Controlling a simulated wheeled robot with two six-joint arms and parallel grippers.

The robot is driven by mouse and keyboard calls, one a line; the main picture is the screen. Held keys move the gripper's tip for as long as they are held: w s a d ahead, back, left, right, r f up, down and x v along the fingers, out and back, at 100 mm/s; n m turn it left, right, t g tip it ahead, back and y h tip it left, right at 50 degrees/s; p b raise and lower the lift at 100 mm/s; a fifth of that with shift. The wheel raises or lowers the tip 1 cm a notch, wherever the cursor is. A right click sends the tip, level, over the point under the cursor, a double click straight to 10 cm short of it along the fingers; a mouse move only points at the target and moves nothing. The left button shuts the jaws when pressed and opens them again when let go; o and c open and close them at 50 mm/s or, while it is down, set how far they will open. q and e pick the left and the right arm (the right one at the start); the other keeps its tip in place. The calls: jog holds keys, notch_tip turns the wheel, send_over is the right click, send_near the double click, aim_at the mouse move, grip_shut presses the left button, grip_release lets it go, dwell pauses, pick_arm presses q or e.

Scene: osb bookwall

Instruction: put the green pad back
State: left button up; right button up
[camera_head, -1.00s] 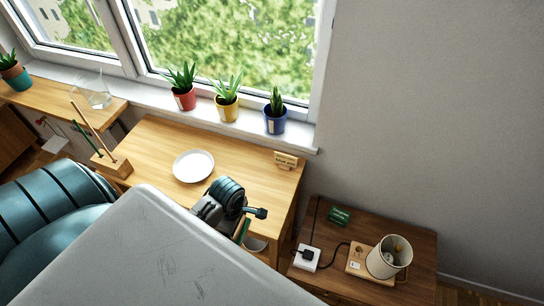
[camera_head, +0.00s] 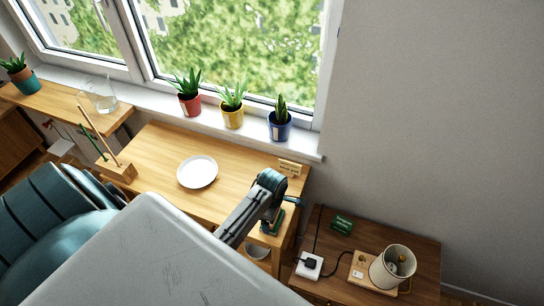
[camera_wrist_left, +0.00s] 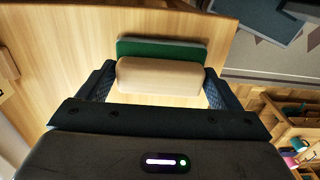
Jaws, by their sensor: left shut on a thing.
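My left gripper (camera_head: 277,208) is over the right front corner of the light wooden table (camera_head: 150,150) in the head view. In the left wrist view, the left gripper (camera_wrist_left: 160,85) is shut on the pale wooden block of the green pad (camera_wrist_left: 165,50), one finger at each end. The pad's green layer shows beyond the block, with a grey edge. In the head view the pad is mostly hidden by the gripper. I cannot tell whether it touches the table. My right gripper is in neither view.
A white plate (camera_head: 197,172) and a small wooden sign (camera_head: 290,168) are on the table. A pen block (camera_head: 117,171) stands at its left. A lower brown table (camera_head: 425,255) holds a green sign (camera_head: 341,223), a white socket box (camera_head: 309,265) and a mug (camera_head: 392,267). Potted plants line the sill.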

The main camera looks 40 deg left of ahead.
pick_arm(q)
jog(key=o, duration=0.7)
notch_tip(320, 180, up, 10)
jog(key=b, duration=0.3)
jog(key=shift+f, duration=0.15)
notch_tip(320, 180, up, 2)
jog(key=shift+r+p, duration=0.15)
jog(key=shift+p, duration=0.3)
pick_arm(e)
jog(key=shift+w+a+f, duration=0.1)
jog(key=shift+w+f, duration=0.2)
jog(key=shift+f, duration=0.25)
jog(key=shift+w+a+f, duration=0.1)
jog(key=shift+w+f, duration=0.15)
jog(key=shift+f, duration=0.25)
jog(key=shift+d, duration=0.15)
